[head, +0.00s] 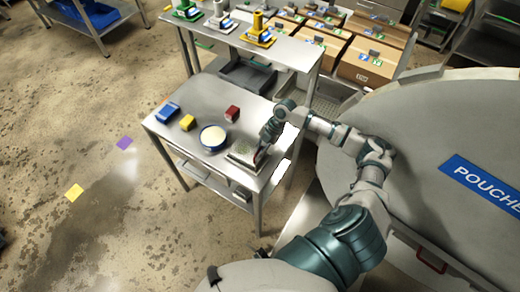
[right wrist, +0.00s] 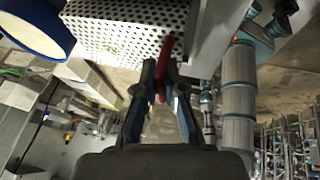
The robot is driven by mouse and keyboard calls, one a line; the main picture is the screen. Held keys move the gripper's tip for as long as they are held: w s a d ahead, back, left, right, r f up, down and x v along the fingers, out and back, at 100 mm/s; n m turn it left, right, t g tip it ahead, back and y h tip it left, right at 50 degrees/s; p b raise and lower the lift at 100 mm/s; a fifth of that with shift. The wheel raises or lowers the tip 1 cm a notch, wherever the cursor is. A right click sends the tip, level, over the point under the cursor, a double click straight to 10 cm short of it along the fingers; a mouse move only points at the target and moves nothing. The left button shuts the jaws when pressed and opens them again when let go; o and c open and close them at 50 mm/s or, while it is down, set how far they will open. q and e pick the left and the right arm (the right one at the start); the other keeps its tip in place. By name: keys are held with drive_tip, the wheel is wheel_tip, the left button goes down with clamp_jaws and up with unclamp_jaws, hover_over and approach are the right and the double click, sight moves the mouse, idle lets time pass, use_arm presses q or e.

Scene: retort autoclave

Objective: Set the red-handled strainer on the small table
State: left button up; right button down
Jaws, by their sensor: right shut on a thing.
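The strainer (head: 241,152) is a square perforated metal basket at the front right of the small table (head: 180,143), right of a bowl. I cannot tell whether it rests on the tabletop or hangs just above it. My right gripper (head: 262,152) is at the strainer's right side. In the right wrist view the gripper (right wrist: 160,82) is shut on the red handle (right wrist: 165,55), and the perforated wall of the strainer (right wrist: 120,28) fills the top. My left gripper is not in view.
A blue-rimmed bowl (head: 213,138) with pale contents stands close left of the strainer. Blue (head: 168,112), yellow (head: 187,122) and red (head: 232,113) blocks lie behind it. A raised shelf (head: 285,48) is at the back. The large round autoclave door (head: 430,140) is at right.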

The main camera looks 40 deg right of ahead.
drive_tip(key=c, duration=1.2)
unclamp_jaws()
drive_tip(key=shift+d, duration=0.2)
drive_tip(key=shift+f, duration=0.1)
drive_tip(key=v, duration=0.7)
drive_tip(key=shift+d, duration=0.2)
